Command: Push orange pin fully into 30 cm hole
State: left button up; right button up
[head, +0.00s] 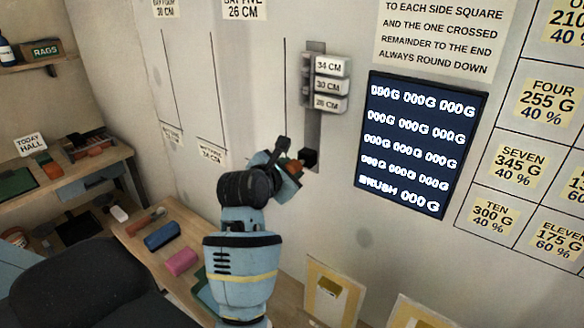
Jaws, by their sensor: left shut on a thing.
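My left gripper (287,168) is at the wall, just below and left of a vertical metal rail (314,125). It is shut on the orange pin (297,164), of which only a small orange-brown part shows; the gripper hides the rest. A dark block (309,157) sits at the rail's lower end, right beside the pin. I cannot tell whether the pin touches it. Plates marked 34 CM (331,66), 30 CM (328,86) and a third, probably 28 or 26 CM (327,103), are stacked along the rail above. The holes are too small or hidden to see. My right gripper is not in view.
A dark screen (420,143) with white text hangs right of the rail. Paper labels cover the wall. Below left, a wooden bench (150,240) carries a blue roll (162,236) and a pink roll (181,262). A shelf with a RAGS box (46,48) is at far left.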

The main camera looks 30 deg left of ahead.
pick_arm(q)
jog(key=shift+s+a, duration=0.15)
jog(key=shift+s, duration=1.35)
